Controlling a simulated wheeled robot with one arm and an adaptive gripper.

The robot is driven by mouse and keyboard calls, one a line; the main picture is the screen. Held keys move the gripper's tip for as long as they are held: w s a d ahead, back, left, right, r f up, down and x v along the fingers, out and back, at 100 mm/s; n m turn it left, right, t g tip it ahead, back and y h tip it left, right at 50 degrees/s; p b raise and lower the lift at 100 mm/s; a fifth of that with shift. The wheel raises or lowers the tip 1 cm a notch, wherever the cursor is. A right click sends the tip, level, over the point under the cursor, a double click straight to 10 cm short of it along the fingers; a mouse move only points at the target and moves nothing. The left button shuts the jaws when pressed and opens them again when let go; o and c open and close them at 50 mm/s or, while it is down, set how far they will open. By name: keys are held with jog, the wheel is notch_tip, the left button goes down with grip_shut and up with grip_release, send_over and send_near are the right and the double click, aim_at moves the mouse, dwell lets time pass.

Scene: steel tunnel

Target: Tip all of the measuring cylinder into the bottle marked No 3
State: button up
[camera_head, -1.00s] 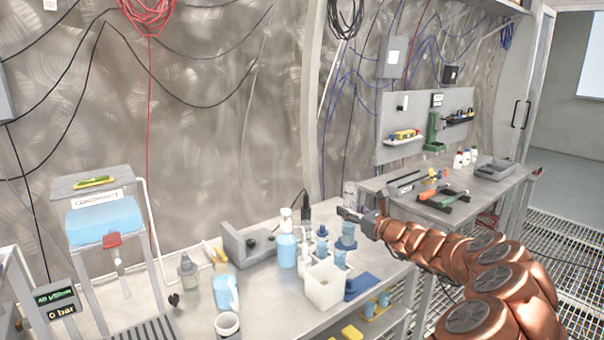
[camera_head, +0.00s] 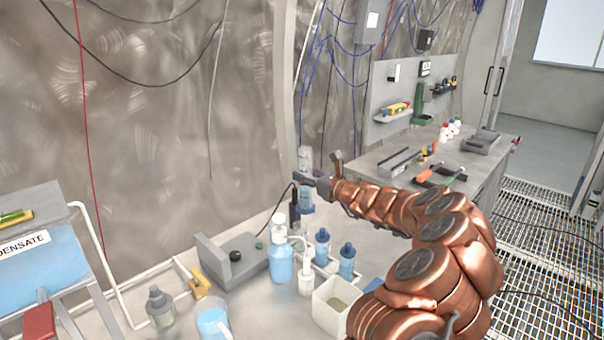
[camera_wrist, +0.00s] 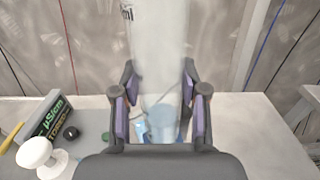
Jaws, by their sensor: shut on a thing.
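My gripper (camera_head: 314,183) is shut on a clear measuring cylinder (camera_head: 305,157) with a blue foot, held roughly upright above the back of the bench. In the wrist view the clear cylinder (camera_wrist: 160,50), with "ml" printed on it, stands between the fingers (camera_wrist: 155,108). Blue shows low in it, but I cannot tell liquid from foot there. Two small blue-capped bottles (camera_head: 322,248) (camera_head: 347,262) stand on the bench below and to the right of the cylinder. No bottle number is readable, so I cannot tell which is No 3.
A blue-filled wash bottle (camera_head: 280,260), a white-topped dispenser (camera_head: 305,272) and an open white tub (camera_head: 335,305) stand close by. A grey meter (camera_head: 232,258) and a beaker of blue liquid (camera_head: 212,318) are at left. A second bench (camera_head: 390,155) stands behind my arm.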

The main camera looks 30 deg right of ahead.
aim_at(312, 204)
jog(key=shift+w+d+f+n+b, duration=0.1)
jog(key=shift+d+f+n+b, duration=0.55)
jog(key=shift+f+b, duration=1.65)
jog(key=shift+w+d+f+n+b, duration=0.1)
jog(key=shift+d+f+n+b, duration=0.25)
jog(key=shift+f+n+b, duration=1.25)
jog(key=shift+w+d+f+n+b, duration=0.15)
jog(key=shift+d+f+b, duration=0.35)
jog(key=shift+f+b, duration=2.45)
notch_tip(312, 204, up, 2)
jog(key=shift+b, duration=0.9)
jog(key=shift+f, duration=0.1)
